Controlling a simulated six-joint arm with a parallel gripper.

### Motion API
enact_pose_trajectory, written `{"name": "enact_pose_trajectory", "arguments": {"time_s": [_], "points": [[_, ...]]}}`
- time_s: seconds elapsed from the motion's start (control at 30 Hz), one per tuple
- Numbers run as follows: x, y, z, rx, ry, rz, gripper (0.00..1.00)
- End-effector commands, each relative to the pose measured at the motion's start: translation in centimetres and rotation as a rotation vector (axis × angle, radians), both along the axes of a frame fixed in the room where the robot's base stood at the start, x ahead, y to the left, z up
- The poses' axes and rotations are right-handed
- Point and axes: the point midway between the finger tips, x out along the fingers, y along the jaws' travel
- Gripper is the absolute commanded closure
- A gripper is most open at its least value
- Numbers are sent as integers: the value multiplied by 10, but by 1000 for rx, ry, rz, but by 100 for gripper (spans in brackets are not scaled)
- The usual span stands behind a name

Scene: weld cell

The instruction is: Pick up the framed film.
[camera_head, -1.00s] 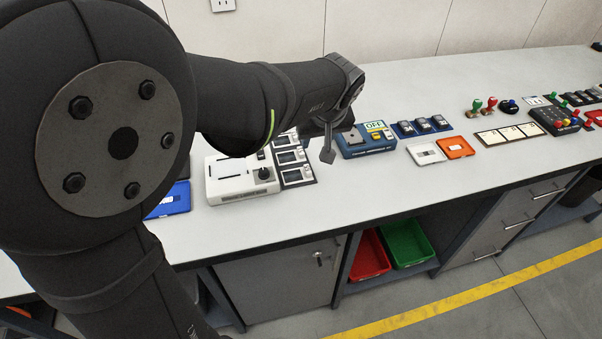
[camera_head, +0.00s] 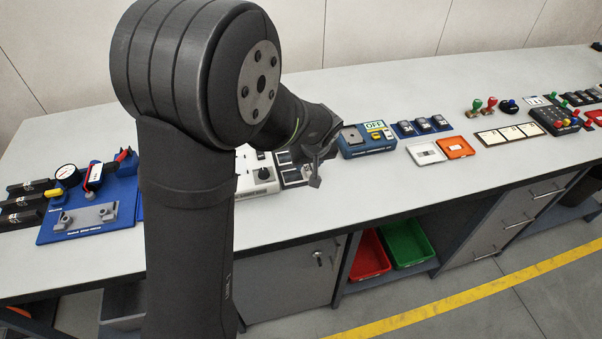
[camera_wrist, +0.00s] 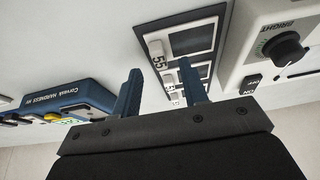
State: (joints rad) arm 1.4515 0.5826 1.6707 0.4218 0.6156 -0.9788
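Several dark film windows in pale frames lie in a row on a dark-edged rack (camera_head: 292,176), partly hidden by my arm in the head view. In the wrist view one framed film (camera_wrist: 192,40) is clear, with a "55" label beside it. Other framed films are partly behind my right finger. I cannot tell which one the task names. My gripper (camera_wrist: 158,72) is open, its two fingers apart with nothing between them, above the rack's edge.
A white viewer box with a "BRIGHT" knob (camera_wrist: 284,48) stands close beside the rack. A blue hardness tester (camera_head: 367,142) stands on the other side. White and orange trays (camera_head: 456,148) lie farther right. The bench front between them is clear.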

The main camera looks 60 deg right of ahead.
Motion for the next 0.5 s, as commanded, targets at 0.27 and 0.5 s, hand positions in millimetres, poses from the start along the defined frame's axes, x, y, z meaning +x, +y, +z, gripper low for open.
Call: {"name": "enact_pose_trajectory", "arguments": {"time_s": [0.27,0.5], "points": [[7,-6,-23,1,0,1,60],[7,-6,-22,0,0,0,66]]}}
